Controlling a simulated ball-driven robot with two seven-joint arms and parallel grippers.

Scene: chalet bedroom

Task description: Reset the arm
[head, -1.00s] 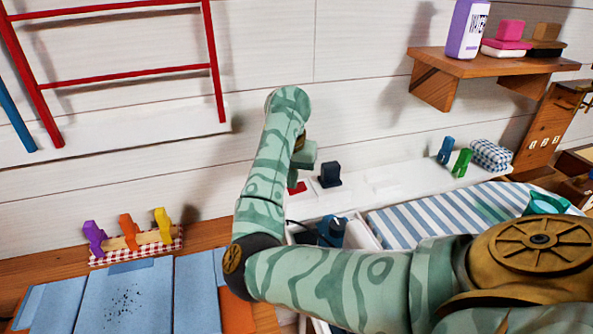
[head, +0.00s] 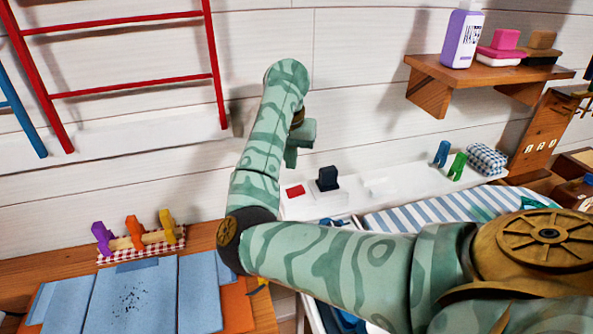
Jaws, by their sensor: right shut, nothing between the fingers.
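My right arm comes in from the right, bends at an elbow and points up in front of the white plank wall. My right gripper (head: 300,140) is at the end of that forearm, partly hidden behind it. It is shut and empty, in the air above the white ledge, apart from the things on it. My left gripper is not in view.
A red block (head: 295,191) and a dark block (head: 328,179) sit on the white ledge (head: 410,183) below the gripper. A wooden shelf (head: 484,77) with a purple bottle (head: 462,38) is at upper right.

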